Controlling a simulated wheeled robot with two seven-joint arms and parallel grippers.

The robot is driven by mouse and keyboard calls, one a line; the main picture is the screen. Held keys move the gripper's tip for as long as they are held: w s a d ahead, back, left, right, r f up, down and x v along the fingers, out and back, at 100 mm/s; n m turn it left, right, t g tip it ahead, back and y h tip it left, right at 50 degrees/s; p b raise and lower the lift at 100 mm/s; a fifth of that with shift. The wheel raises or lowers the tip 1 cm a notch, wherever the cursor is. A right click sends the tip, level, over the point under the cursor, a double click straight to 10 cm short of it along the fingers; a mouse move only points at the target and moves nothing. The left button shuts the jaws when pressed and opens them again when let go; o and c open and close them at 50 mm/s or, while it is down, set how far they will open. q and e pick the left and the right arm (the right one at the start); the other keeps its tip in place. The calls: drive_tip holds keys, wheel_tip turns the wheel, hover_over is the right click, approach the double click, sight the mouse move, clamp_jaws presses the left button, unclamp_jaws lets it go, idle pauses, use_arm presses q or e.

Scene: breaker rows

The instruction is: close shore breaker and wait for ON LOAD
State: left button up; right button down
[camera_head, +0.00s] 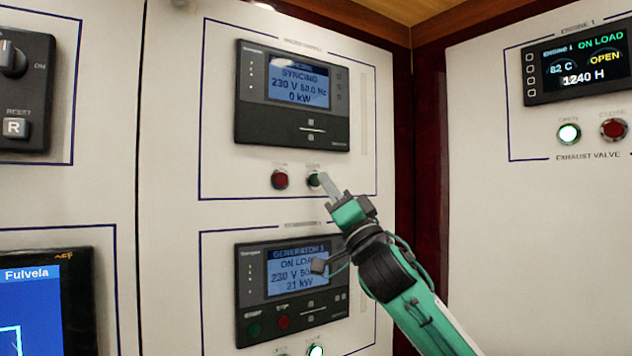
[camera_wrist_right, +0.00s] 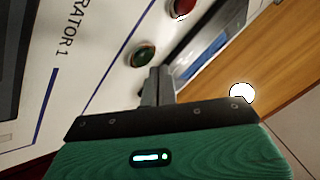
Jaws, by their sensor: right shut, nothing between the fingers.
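The upper panel (camera_head: 246,120) has a screen (camera_head: 299,82) reading SYNCING, 230 V, 50.0 Hz and 0 kW. Its title is too blurred to read surely. Below it are a red button (camera_head: 280,179) and a green button (camera_head: 313,180), which is dark. The wrist view shows the green button (camera_wrist_right: 141,53) and red button (camera_wrist_right: 182,9) too. My right gripper (camera_head: 323,177) is shut and empty, its fingertips at the green button, partly covering it. I cannot tell whether they touch. The fingers also show in the wrist view (camera_wrist_right: 157,82). My left gripper is not in view.
Below, the Generator 1 panel (camera_head: 243,292) reads ON LOAD, 21 kW, partly behind my right arm; a lit button (camera_head: 315,350) sits under it. At right, the engine display (camera_head: 577,66) reads ON LOAD and OPEN, above a lit button (camera_head: 569,133) and a red one (camera_head: 613,129).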

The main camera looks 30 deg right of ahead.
drive_tip(key=shift+s+d+b, duration=0.2)
drive_tip(key=shift+s+b, duration=0.35)
drive_tip(key=shift+s, duration=1.95)
